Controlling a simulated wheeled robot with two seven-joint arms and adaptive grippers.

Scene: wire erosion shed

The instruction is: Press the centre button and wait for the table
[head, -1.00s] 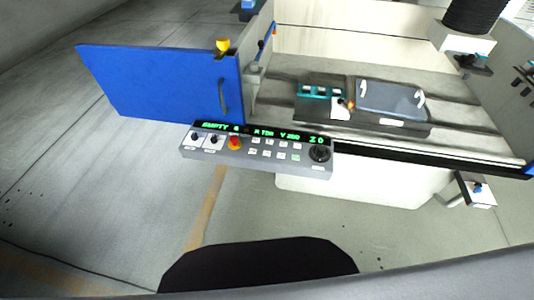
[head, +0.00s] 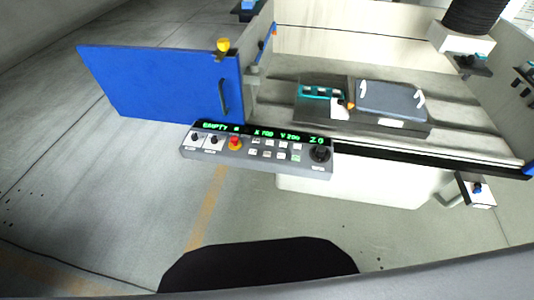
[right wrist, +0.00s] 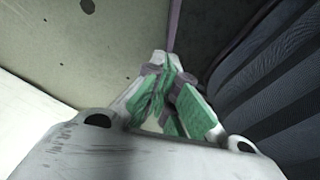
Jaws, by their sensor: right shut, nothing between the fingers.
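The control panel (head: 258,148) of the machine stands in the middle of the head view. It carries a black display (head: 225,127) with green text that starts with "EMPTY", a red stop button (head: 235,143), two rows of small pale buttons (head: 269,144) and a dark knob (head: 320,153). The button labels are too small to read, so I cannot tell which is the centre button. The machine table (head: 460,130) lies behind the panel. My right gripper (right wrist: 165,90), with green finger pads, is shut and empty in the right wrist view. My left gripper is not in view.
A blue door (head: 160,82) stands open left of the panel. On the table are a teal-edged fixture (head: 322,91) and a grey block (head: 391,99). A dark bellows head (head: 472,16) hangs at upper right. The floor before the panel is clear.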

